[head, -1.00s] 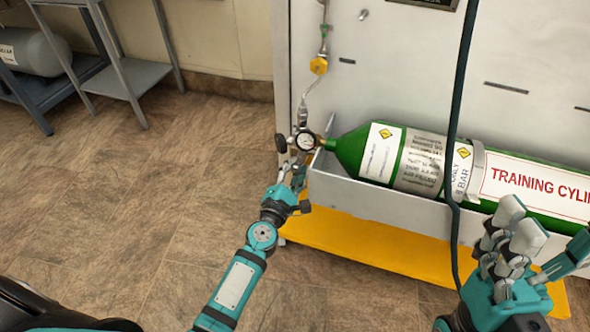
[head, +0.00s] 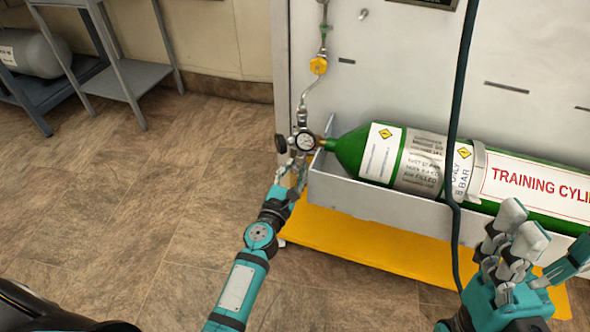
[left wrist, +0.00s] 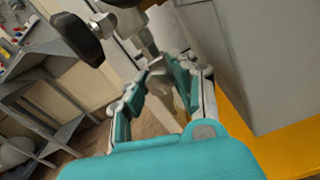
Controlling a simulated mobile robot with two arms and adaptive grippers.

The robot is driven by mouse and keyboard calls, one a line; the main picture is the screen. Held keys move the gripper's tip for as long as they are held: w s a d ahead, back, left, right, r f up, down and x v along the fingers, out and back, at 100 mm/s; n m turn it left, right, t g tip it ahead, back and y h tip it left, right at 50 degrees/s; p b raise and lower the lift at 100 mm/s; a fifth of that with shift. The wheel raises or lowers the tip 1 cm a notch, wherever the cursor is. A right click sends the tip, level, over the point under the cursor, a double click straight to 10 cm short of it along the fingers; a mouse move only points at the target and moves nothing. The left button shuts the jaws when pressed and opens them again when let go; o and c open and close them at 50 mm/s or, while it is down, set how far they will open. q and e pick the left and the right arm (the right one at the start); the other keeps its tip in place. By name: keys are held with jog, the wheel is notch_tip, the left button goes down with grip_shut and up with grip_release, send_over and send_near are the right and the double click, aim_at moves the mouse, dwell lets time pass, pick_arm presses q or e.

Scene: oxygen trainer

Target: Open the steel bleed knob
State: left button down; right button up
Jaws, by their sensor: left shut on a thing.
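The steel bleed knob (left wrist: 154,66) is a small pale metal part below the gauge fitting, largely hidden between my left fingers; I cannot tell how far it is turned. My left gripper (head: 297,166) reaches up from below, under the round pressure gauge (head: 305,142). In the left wrist view my left gripper (left wrist: 165,75) has both fingers closed in around the steel part. A black knob (head: 281,144) sits just left of the gauge, apart from the fingers. My right gripper (head: 522,250) is open and empty in front of the cylinder.
A green training cylinder (head: 355,150) lies in a grey metal tray (head: 360,200) above a yellow base (head: 350,245). A dark hose (head: 456,150) hangs in front of it. A grey shelf stand (head: 120,80) stands at the back left. The floor on the left is clear.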

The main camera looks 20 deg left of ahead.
pick_arm(q)
jog(key=shift+f, duration=0.1)
dwell(0.3)
jog(key=c, duration=1.3)
grip_release()
jog(key=shift+o, duration=1.2)
